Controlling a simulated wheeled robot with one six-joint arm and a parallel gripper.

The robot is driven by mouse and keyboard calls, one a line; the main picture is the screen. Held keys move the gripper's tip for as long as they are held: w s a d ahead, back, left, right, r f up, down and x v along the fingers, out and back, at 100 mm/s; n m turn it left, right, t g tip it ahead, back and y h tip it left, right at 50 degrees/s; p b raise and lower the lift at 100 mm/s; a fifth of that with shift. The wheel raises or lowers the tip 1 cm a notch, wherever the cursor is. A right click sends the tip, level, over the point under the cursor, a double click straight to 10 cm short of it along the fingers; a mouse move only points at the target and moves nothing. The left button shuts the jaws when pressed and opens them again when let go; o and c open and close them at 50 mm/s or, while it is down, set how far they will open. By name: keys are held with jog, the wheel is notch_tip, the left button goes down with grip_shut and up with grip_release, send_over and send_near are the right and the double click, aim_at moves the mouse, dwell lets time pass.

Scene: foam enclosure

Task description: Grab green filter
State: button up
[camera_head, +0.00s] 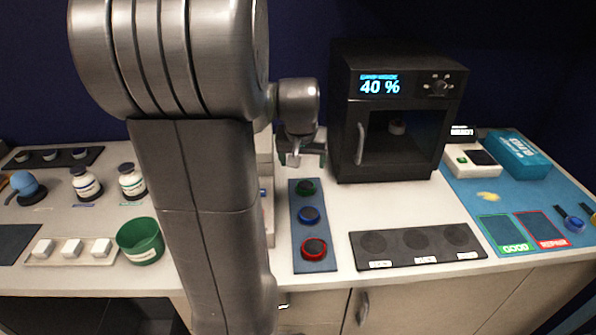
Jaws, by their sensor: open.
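The green filter (306,187) is a small dark round piece with a green rim. It sits at the back end of a narrow blue-grey strip (312,265), behind a blue filter (309,215) and a red filter (314,249). My gripper (305,161) is above and just behind the green filter, pointing down. It is open, with nothing seen between its fingers. My large grey arm hides part of the counter to the left of the strip.
A black oven-like machine (345,130) reading 40 % stands behind, right of my gripper. A dark tray (398,262) with round recesses lies to the right of the strip. A green bucket (140,241), bottles and white blocks are on the left.

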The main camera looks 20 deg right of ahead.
send_over(305, 186)
jog(key=s+a, duration=0.1)
jog(key=s, duration=0.1)
notch_tip(305, 186, down, 8)
jog(key=shift+s+a+r, duration=0.1)
jog(key=shift+a, duration=0.05)
jog(key=shift+p+x, duration=0.8)
jog(key=shift+x, duration=1.85)
jog(key=shift+s, duration=0.15)
jog(key=c, duration=1.1)
